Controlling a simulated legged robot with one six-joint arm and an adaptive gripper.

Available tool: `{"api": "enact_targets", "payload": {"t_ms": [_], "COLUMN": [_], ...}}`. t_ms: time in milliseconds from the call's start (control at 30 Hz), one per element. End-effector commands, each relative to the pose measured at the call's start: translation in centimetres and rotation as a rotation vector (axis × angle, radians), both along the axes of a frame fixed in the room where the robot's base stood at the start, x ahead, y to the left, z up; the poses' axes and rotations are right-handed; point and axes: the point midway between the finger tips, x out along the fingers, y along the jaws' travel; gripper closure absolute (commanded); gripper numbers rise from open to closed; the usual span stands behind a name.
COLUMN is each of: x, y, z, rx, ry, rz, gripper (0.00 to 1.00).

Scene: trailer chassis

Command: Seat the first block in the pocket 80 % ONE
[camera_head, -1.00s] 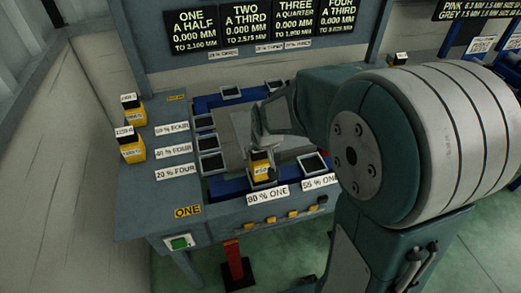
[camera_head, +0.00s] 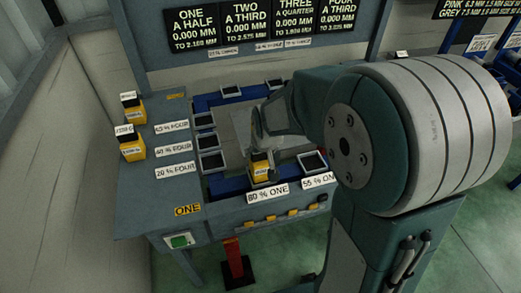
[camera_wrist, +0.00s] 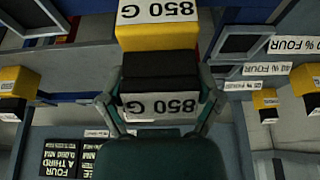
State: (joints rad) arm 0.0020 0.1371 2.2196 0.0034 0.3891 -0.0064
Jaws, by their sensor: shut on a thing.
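The yellow block (camera_head: 260,171) with a dark top stands upright at the pocket behind the 80 % ONE label (camera_head: 267,193). My gripper (camera_head: 260,154) reaches down onto the block from above, partly hidden by my arm. In the wrist view the block (camera_wrist: 158,38) shows yellow and black with white 850 G labels. My gripper (camera_wrist: 160,96) has a finger on each side of its black part and is shut on it. The pocket's rim is mostly hidden, so I cannot tell whether the block is fully down in it.
An empty pocket (camera_head: 312,163) is to the right by the 55 % ONE label. Several empty pockets line the left side and back of the blue frame. Two yellow blocks (camera_head: 133,110) (camera_head: 131,147) stand on the bench's left. Small yellow parts line the front edge.

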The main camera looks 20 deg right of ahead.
Motion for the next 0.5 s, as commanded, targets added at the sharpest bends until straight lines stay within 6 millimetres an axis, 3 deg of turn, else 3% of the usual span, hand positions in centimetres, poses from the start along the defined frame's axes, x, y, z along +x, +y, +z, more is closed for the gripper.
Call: {"api": "enact_targets", "payload": {"t_ms": [500], "x": [0.08], "y": [0.0], "z": [-0.87], "rx": [0.0], "ry": [-0.003], "rz": [0.0], "gripper": [0.79]}}
